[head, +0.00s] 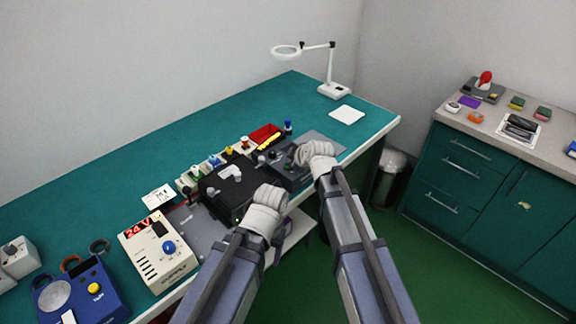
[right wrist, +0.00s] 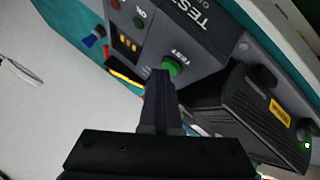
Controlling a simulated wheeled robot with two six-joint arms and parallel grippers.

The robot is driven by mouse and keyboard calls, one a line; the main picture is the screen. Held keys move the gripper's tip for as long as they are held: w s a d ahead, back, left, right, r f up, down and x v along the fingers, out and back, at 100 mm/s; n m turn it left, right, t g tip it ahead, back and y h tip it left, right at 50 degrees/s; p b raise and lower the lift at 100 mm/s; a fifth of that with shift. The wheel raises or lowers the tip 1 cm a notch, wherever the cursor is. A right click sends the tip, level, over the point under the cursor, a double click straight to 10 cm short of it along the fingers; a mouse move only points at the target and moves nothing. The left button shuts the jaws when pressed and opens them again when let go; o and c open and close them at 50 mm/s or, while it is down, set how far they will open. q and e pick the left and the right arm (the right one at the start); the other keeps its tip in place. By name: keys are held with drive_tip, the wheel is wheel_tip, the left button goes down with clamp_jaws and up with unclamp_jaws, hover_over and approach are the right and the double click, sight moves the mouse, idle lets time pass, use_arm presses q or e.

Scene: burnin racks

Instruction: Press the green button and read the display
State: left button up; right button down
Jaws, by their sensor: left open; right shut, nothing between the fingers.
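In the right wrist view, a dark grey tester (right wrist: 205,55) with "TEST" lettering fills the upper middle. Its round green button (right wrist: 174,65), labelled TEST, is on the near part of the panel. A small dark window with orange bars (right wrist: 127,43), likely the display, sits beyond it; I cannot read a value. My right gripper (right wrist: 160,74) is shut and empty, its tips right beside the green button; I cannot tell if they touch. In the head view the tester (head: 287,176) is partly hidden by my right gripper (head: 301,160). My left gripper (head: 239,214) is open beside a black device (head: 226,186).
A black unit with a yellow label (right wrist: 279,109) adjoins the tester. A beige 24 V supply (head: 158,253) and a blue device (head: 82,294) stand at the left. A red bin (head: 265,134) lies behind the tester.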

drive_tip(key=shift+r+p, duration=0.85)
wheel_tip(320, 180, up, 5)
drive_tip(key=p, duration=0.5)
idle(0.7)
drive_tip(key=s+d+f+m+g+h, duration=0.1)
drive_tip(key=s+f+m+g+h, duration=0.1)
drive_tip(key=s, duration=0.8)
drive_tip(key=s+d+f+m+g+h, duration=0.1)
drive_tip(key=s+m, duration=0.4)
drive_tip(key=s, duration=0.5)
drive_tip(key=s+d+f+m+g+h, duration=0.2)
drive_tip(key=s+g, duration=0.3)
drive_tip(key=s, duration=0.5)
drive_tip(key=shift+d+f+m+g+h, duration=0.3)
drive_tip(key=shift+d+f+m, duration=0.35)
drive_tip(key=shift+f+m, duration=0.15)
